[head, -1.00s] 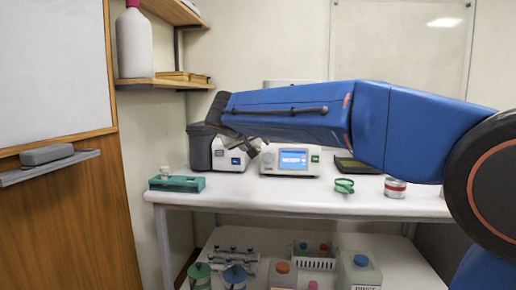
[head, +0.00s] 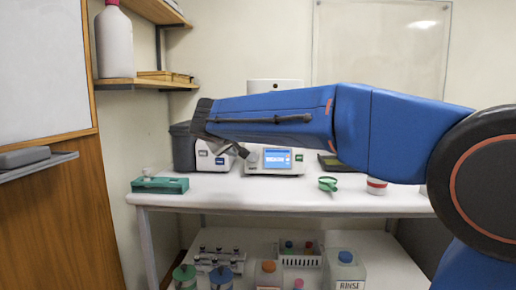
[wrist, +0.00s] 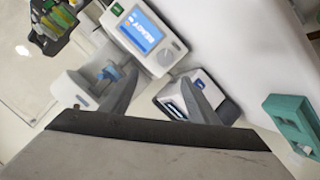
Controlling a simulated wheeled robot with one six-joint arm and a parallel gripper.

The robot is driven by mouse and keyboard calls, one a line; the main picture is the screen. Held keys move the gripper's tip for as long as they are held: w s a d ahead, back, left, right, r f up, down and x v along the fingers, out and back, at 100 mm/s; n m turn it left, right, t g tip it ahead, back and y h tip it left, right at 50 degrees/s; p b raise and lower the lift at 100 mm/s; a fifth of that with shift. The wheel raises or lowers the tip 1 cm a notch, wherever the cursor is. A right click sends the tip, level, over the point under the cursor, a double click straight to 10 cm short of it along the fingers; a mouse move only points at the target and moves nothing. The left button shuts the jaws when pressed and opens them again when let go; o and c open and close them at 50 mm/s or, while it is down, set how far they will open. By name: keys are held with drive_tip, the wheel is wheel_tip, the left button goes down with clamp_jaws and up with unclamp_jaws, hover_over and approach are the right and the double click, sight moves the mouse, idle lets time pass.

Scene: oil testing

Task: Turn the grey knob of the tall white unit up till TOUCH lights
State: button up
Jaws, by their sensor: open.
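A tall white unit stands at the back of the bench. In the head view only its top (head: 275,88) shows above my arm, and its lower part and knob are hidden. A white unit with a base and a blue part, probably the same one, shows at the left in the wrist view (wrist: 67,92); I cannot make out a grey knob or a TOUCH light on it. My gripper (wrist: 158,98) is open, its two fingers apart with nothing between them. In the head view it hangs over the bench (head: 236,152), in front of the units.
A white box with a blue READY screen (head: 277,158) and a round knob stands right of my gripper. A white-and-dark box (head: 212,160) is left of it. A teal block (head: 160,185), a green ring (head: 328,184) and a red-white tin (head: 376,187) lie along the bench front.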

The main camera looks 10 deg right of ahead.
drive_tip(key=d+f+n+t, duration=0.2)
drive_tip(key=n, duration=0.6)
drive_tip(key=n+t+y, duration=0.2)
drive_tip(key=n+t, duration=0.2)
drive_tip(key=n, duration=1.9)
approach(253, 158)
drive_tip(key=x, duration=0.9)
drive_tip(key=shift+w+a, duration=0.1)
drive_tip(key=shift+w, duration=0.05)
drive_tip(key=shift+c, duration=0.3)
drive_tip(key=shift+m+h, duration=0.3)
drive_tip(key=shift+h, duration=0.1)
drive_tip(key=c, duration=1)
